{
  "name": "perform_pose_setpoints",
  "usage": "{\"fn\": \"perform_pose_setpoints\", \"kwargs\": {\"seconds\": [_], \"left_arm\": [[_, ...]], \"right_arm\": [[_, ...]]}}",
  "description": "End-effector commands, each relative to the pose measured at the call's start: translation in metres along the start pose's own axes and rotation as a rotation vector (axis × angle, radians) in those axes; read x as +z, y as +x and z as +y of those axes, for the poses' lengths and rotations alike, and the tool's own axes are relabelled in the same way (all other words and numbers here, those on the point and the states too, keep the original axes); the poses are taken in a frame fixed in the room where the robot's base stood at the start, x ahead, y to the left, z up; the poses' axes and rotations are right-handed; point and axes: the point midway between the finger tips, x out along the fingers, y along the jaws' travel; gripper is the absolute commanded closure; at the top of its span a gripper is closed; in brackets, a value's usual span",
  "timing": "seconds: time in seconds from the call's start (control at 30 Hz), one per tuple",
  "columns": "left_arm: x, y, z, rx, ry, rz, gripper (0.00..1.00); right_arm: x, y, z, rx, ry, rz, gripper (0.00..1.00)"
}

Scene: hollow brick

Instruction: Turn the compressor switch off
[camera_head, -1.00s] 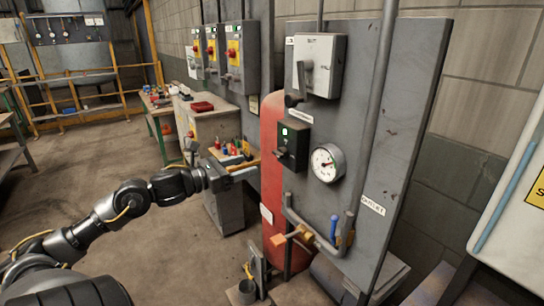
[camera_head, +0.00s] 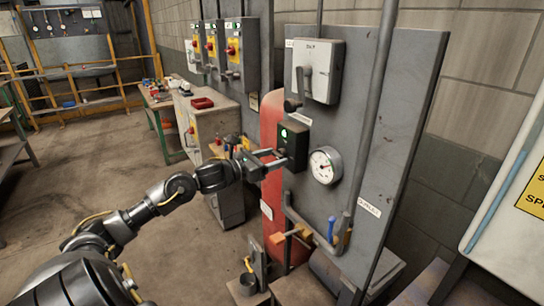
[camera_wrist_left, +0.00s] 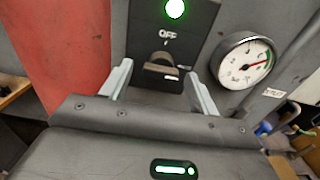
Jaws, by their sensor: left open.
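The compressor switch (camera_wrist_left: 162,62) is a dark knob on a black box, below the word OFF and a lit green lamp (camera_wrist_left: 175,8), in the left wrist view. In the head view the black switch box (camera_head: 293,143) is mounted on the grey panel, with its green lamp lit. My left gripper (camera_head: 276,160) is at the front of this box. In the wrist view its two fingers stand apart, one on each side of the knob, with visible gaps between. I cannot tell how deep the fingertips are relative to the knob. My right gripper is not in view.
A pressure gauge (camera_head: 325,165) sits right of the switch box. A large grey lever switch (camera_head: 318,70) is above it. A red tank (camera_head: 271,130) stands behind the panel's left edge. Pipes and a blue-handled valve (camera_head: 332,229) are below. Open floor lies to the left.

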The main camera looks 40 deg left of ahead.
Motion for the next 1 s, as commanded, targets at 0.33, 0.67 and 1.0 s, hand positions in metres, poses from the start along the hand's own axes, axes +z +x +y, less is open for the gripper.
{"fn": "perform_pose_setpoints", "kwargs": {"seconds": [0.33, 0.67, 1.0], "left_arm": [[-0.0001, 0.0004, 0.0, 0.0, 0.0, 0.0, 0.51], [0.0001, 0.0003, 0.0001, 0.0, -0.001, -0.001, 0.84], [-0.0007, 0.0005, 0.0, 0.0, -0.093, -0.001, 0.84]], "right_arm": [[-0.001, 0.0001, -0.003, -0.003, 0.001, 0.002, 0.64], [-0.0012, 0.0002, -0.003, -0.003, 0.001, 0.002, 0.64], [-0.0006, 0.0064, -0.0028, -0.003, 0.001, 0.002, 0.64]]}}
